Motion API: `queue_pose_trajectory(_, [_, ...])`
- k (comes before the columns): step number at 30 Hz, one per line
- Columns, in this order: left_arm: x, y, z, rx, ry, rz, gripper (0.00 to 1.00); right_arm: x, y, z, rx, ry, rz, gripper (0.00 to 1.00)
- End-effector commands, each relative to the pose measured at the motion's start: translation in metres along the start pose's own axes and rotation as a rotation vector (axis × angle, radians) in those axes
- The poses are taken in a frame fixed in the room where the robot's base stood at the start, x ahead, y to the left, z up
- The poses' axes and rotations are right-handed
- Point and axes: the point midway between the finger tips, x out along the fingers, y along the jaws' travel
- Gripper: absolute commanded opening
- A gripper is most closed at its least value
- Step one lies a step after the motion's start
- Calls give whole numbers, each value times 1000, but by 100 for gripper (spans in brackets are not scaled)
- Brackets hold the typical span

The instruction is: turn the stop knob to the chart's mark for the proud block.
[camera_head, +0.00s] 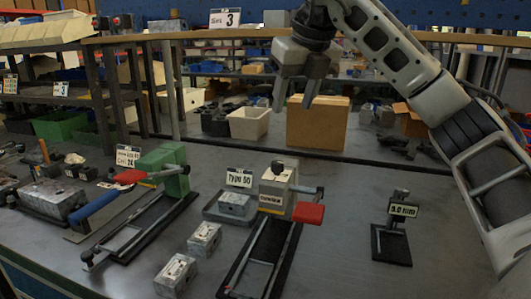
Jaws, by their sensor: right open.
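My right gripper (292,108) hangs open and empty, fingers down, above the back of the bench. Two grey metal blocks (204,239) (176,273) lie at the front, left of a beige-headed fixture (274,184) with a red handle (308,212) and dark rail base. Another block (235,203) sits in a shallow tray by a "Type 50" card (239,178). A small black stand (391,243) bears a "3.0 mm" label (403,210). I cannot tell which block is proud, nor pick out the stop knob or chart. My left gripper is out of view.
A white bin (249,123) and cardboard box (318,125) stand behind. A "3" sign (225,18) is on the upper shelf. The bench between the beige fixture and black stand is clear.

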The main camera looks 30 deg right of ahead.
Motion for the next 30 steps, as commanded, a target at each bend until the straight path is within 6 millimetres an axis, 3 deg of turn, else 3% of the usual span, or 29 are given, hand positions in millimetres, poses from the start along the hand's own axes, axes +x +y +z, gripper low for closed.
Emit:
queue_pose_trajectory(7, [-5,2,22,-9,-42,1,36,46,0,-2,-3,7,-1,49])
queue_pose_trajectory(18, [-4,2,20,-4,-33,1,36,123,1,-2,-3,6,1,49])
queue_pose_trajectory(24, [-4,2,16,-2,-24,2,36,148,1,-1,-4,4,2,49])
queue_pose_trajectory(30, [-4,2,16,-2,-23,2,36,155,2,-1,-5,1,3,49])
